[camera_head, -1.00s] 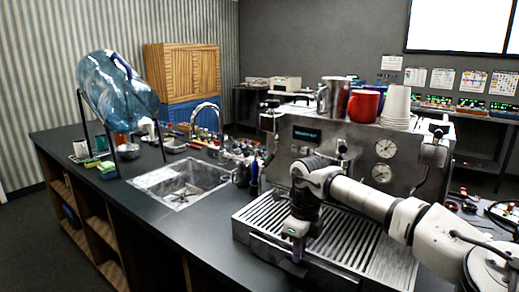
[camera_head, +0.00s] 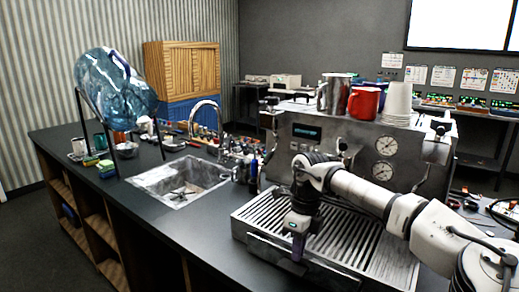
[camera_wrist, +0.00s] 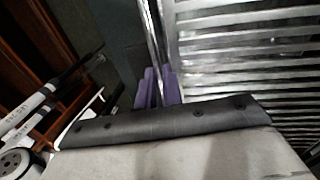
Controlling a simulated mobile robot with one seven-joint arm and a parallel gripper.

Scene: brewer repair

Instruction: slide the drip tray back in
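The drip tray (camera_head: 262,228) is a wide, slatted metal tray at the foot of the steel espresso machine (camera_head: 345,150). It sticks out toward the counter's front edge. My gripper (camera_head: 298,248) hangs down at the tray's front edge, left of its middle, with purple fingertips. In the wrist view, the two purple fingers of my gripper (camera_wrist: 158,88) sit on either side of the tray's bright front rim, with little gap showing. The slats of the drip tray (camera_wrist: 240,50) fill the right of that view. The tray's back edge is partly hidden by my arm.
A sink (camera_head: 160,190) is set in the dark counter (camera_head: 215,235) to the left. Bottles and small tools stand between sink and machine. A steel pitcher (camera_head: 334,93), a red mug (camera_head: 364,103) and stacked cups (camera_head: 397,103) stand on the machine. Counter left of the tray is clear.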

